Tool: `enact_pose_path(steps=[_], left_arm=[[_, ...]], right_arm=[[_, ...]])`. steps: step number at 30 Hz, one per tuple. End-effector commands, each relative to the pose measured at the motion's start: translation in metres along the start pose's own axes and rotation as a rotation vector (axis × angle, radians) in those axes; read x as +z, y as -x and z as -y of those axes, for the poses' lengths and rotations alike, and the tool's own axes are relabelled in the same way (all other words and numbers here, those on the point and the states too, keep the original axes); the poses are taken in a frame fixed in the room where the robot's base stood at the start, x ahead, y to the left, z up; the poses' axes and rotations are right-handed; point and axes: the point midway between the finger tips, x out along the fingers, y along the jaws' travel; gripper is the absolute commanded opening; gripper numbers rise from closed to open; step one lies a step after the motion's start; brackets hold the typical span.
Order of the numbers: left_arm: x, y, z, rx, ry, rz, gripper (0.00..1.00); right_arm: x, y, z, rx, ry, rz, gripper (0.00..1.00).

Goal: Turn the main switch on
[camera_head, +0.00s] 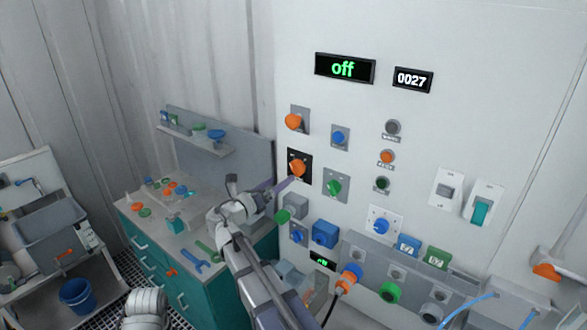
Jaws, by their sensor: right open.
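A wall panel carries a black display (345,68) with "off" in green. An orange rotary knob (297,168) sits on a black square plate at the panel's left side. A second orange knob (293,121) on a grey plate is above it. I cannot read which of them is labelled as the main switch. My right gripper (284,186) is open, its finger end just left of and below the knob on the black plate. I cannot tell if it touches. A white part of my left arm shows at the bottom left; its gripper is out of view.
A counter display (412,79) reads 0027. Blue (338,138) and green (333,187) knobs, push buttons and two rocker switches (480,211) share the panel. Below protrude sockets and an orange plug (349,277) with a cable. A teal workbench (140,249) with tools stands left.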

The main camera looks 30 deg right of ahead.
Motion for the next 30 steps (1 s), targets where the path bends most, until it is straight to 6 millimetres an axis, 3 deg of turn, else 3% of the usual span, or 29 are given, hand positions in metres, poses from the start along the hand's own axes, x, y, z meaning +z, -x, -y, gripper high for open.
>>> enact_pose_path(steps=[16, 29, 30], left_arm=[[0.0, 0.0, 0.0, 0.0, 0.0, 0.0, 0.5], [0.0, 0.0, 0.0, 0.0, 0.0, 0.0, 0.5], [0.0, 0.0, 0.0, 0.0, 0.0, 0.0, 0.5]], right_arm=[[-0.001, -0.069, -0.001, 0.0, -0.004, -0.003, 0.95], [-0.001, -0.077, 0.0, 0.001, -0.005, -0.003, 0.95], [-0.001, -0.077, 0.0, 0.001, -0.005, -0.003, 0.92]])
